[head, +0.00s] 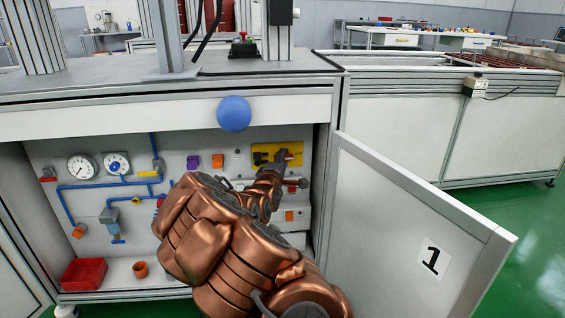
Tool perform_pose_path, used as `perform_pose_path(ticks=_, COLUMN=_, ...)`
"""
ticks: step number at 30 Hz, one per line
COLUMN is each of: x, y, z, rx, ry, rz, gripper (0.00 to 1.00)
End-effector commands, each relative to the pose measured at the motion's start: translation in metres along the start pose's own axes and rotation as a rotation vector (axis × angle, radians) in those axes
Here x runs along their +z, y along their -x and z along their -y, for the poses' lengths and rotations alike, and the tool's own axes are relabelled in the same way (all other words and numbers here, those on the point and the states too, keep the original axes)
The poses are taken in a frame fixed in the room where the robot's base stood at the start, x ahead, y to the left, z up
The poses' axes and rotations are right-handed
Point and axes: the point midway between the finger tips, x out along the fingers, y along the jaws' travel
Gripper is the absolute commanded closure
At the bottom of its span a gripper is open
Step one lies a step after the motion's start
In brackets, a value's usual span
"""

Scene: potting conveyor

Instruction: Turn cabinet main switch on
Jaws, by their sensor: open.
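The cabinet (75,152) stands open, with its inner panel in view. A yellow plate (261,153) with a red switch handle (286,155) sits at the upper right of this panel; it looks like the main switch. My copper-coloured arm reaches into the cabinet from below. My gripper (285,172) is open at the arm's end, just below and in front of the yellow plate. It hides the plate's lower part. Whether the fingers touch the handle cannot be told, and the handle's exact position is too small to read.
The cabinet door (400,235), marked 1, stands open on the right. A blue ball (234,113) shows at the cabinet's top edge. Gauges (82,168) and blue pipes (85,187) fill the panel's left. A red bin (84,274) and small orange pot (140,269) stand on the cabinet floor.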

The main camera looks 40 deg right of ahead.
Motion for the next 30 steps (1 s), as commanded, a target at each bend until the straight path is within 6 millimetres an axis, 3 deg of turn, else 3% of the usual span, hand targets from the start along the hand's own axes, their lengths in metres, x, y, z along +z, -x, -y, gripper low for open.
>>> perform_pose_path(ticks=5, x=-0.0002, y=0.0, z=0.0, rx=0.0, ry=0.0, rz=0.0, gripper=0.58)
perform_pose_path(ticks=17, x=-0.0004, y=0.0002, z=0.0001, rx=-0.001, ry=0.0, rz=0.0, gripper=0.99)
perform_pose_path(ticks=30, x=-0.0001, y=0.0002, z=-0.002, rx=-0.011, ry=-0.023, rz=0.001, gripper=1.0)
